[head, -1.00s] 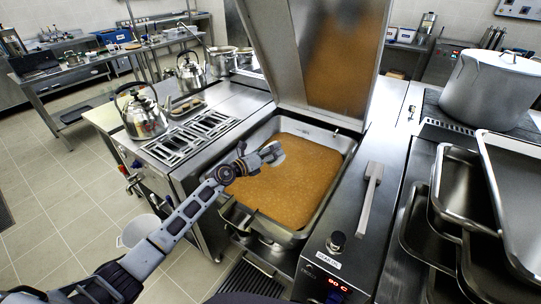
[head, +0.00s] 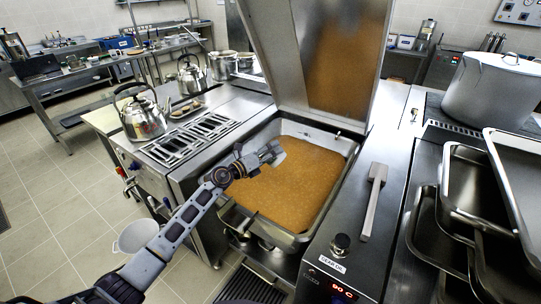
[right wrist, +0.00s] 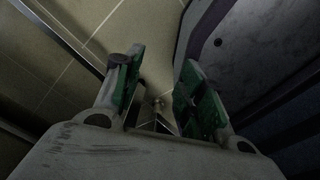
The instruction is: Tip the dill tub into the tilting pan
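The tilting pan (head: 232,213) is open, with its lid (head: 300,55) raised, and holds an orange-brown food with a flecked surface. My left gripper (head: 272,154) is above the left part of the pan, over the food. Its fingers are small and grey here, and I cannot tell whether they are shut on something. I cannot make out the dill tub for certain. My right gripper (right wrist: 155,85) shows only in the right wrist view, with its green-padded fingers apart and nothing between them.
A grey paddle-like handle (head: 374,200) lies on the counter right of the pan. Steel trays (head: 465,190) and a large stockpot (head: 490,92) stand farther right. Kettles (head: 143,118) stand left. A white bucket (head: 135,236) is on the floor.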

